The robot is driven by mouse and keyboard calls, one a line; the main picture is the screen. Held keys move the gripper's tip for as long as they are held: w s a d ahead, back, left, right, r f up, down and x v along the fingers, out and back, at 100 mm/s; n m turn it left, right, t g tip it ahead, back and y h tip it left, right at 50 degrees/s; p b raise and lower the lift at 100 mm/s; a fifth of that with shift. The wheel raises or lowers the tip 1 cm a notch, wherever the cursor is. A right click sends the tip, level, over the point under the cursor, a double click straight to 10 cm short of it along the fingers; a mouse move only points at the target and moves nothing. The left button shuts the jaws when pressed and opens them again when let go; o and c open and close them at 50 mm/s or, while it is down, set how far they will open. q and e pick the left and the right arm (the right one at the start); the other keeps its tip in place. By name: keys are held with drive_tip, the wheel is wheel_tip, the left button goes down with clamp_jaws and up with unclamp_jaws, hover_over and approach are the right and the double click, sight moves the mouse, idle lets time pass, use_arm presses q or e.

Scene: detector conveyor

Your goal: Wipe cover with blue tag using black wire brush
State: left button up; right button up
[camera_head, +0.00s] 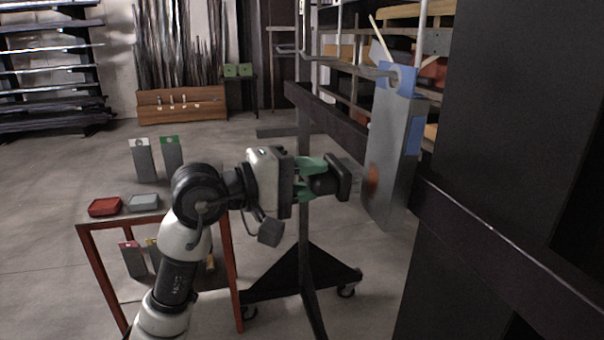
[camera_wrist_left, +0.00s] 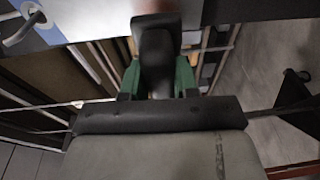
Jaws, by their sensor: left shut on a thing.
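The cover (camera_head: 388,160) is a tall grey metal plate with a blue tag (camera_head: 397,78) at its top, hanging from a hook on the rack at the right. A reddish-brown smudge (camera_head: 372,181) shows low on its left edge. My left gripper (camera_head: 312,178), with green fingers, is shut on the black wire brush (camera_head: 334,181). The bristles point right at the smudge; whether they touch it I cannot tell. In the left wrist view the brush (camera_wrist_left: 157,55) stands between the green fingers, with the blue tag (camera_wrist_left: 47,32) at the upper left. My right gripper is out of view.
A dark rack beam (camera_head: 475,235) runs beside the cover, with a large dark panel (camera_head: 520,120) at the right. A red-framed table (camera_head: 150,218) holds a red dish (camera_head: 105,207) and a grey dish (camera_head: 142,203). Other tagged plates (camera_head: 172,155) stand behind it.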

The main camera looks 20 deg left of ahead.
sight(328, 190)
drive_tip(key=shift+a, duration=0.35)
use_arm(q)
drive_tip(key=shift+x, duration=0.9)
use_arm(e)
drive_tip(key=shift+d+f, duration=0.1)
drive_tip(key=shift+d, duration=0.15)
use_arm(q)
drive_tip(key=shift+s+d, duration=0.15)
drive_tip(key=shift+s+d+b, duration=0.3)
drive_tip(key=shift+s+d, duration=0.15)
drive_tip(key=shift+s, duration=0.35)
drive_tip(key=shift+s+d+b, duration=0.25)
drive_tip(key=shift+s+d, duration=0.25)
drive_tip(key=shift+s, duration=0.3)
drive_tip(key=shift+d+b, duration=0.1)
drive_tip(key=shift+b, duration=0.3)
drive_tip(key=shift+w+a+b, duration=0.35)
drive_tip(key=shift+w+a, duration=0.2)
drive_tip(key=shift+w, duration=0.3)
drive_tip(key=shift+w+a+b, duration=0.3)
drive_tip(key=shift+w+a, duration=0.2)
drive_tip(key=shift+w, duration=0.35)
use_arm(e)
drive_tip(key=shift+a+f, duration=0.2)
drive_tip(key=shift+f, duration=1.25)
use_arm(q)
drive_tip(key=shift+a, duration=0.1)
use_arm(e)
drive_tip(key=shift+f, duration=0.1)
